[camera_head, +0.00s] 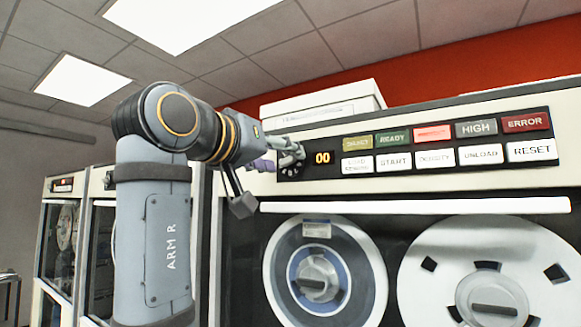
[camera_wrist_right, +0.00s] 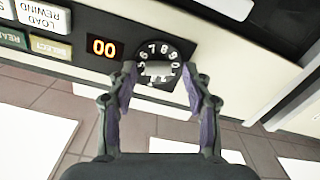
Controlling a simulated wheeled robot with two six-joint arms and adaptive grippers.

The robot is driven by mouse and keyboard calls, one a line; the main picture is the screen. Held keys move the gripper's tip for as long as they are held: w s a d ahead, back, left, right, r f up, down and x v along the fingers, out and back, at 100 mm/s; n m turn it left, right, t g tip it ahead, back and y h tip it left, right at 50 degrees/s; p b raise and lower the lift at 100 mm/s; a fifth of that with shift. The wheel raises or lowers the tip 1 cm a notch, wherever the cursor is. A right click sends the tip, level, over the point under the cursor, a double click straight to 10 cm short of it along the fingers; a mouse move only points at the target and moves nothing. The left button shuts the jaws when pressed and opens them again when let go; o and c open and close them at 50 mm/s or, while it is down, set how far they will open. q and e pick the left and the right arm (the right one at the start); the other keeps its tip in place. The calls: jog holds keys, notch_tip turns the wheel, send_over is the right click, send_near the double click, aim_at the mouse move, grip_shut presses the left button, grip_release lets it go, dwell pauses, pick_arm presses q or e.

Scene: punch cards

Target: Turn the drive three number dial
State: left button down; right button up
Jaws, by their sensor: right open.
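The round black number dial (camera_head: 291,162) sits at the left end of the button panel on the tape drive, beside an orange display reading 00 (camera_head: 322,158). In the right wrist view the dial (camera_wrist_right: 157,64) shows white numerals around a pale grip bar at its centre. My right gripper (camera_head: 277,156) is at the dial and partly covers it in the head view. In the right wrist view its two purple-padded fingers (camera_wrist_right: 159,76) are apart, one on each side of the dial's lower part. I cannot tell whether they touch it. My left gripper is out of view.
Coloured label buttons (camera_head: 433,133) and white ones (camera_head: 478,155) run right of the display. A white ledge (camera_head: 415,205) juts out below the panel, above two large tape reels (camera_head: 325,268). More cabinets (camera_head: 62,250) stand at the left.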

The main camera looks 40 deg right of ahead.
jog(key=shift+d, duration=0.1)
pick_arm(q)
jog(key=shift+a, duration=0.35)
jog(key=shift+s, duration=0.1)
pick_arm(e)
jog(key=shift+s+a+r, duration=0.1)
jog(key=shift+a, duration=0.1)
jog(key=shift+c, duration=0.8)
grip_shut()
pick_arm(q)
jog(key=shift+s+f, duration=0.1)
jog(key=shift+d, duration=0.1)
